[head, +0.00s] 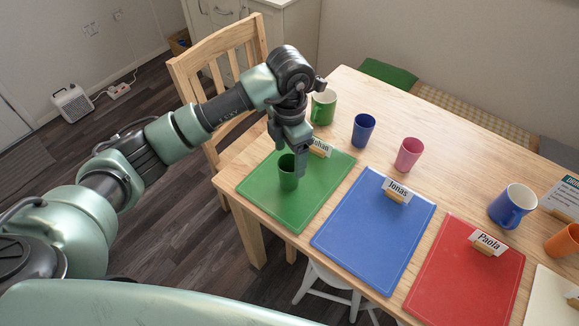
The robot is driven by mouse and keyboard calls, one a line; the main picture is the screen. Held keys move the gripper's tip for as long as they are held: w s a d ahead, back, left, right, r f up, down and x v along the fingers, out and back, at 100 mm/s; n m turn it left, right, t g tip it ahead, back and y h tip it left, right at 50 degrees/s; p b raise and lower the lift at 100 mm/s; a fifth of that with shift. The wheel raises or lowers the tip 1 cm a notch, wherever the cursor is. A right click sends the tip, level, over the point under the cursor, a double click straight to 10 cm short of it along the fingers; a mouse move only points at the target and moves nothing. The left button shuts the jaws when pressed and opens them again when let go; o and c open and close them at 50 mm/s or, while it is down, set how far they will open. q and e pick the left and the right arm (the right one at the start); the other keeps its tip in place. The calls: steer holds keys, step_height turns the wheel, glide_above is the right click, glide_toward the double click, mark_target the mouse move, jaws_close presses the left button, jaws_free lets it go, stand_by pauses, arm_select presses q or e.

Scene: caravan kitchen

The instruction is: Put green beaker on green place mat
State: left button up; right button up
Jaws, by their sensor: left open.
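The green beaker (288,178) stands upright on the green place mat (301,208), towards its left part. My left gripper (288,158) is open and points down right at the beaker. One finger reaches down along the right side of the beaker's rim, and the other is at the upper left. I cannot tell whether a finger touches the beaker. My right gripper is not in view.
A green mug (323,107), blue beaker (363,131) and pink beaker (409,154) stand behind the mats. A name card (320,148) stands at the green mat's back edge. Blue (372,232) and red (465,270) mats lie to the right. A wooden chair (217,50) stands at the left.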

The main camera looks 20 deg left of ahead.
arm_select(q)
step_height(320, 180, up, 6)
steer(key=shift+f+b, duration=0.1)
steer(key=shift+b, duration=0.2)
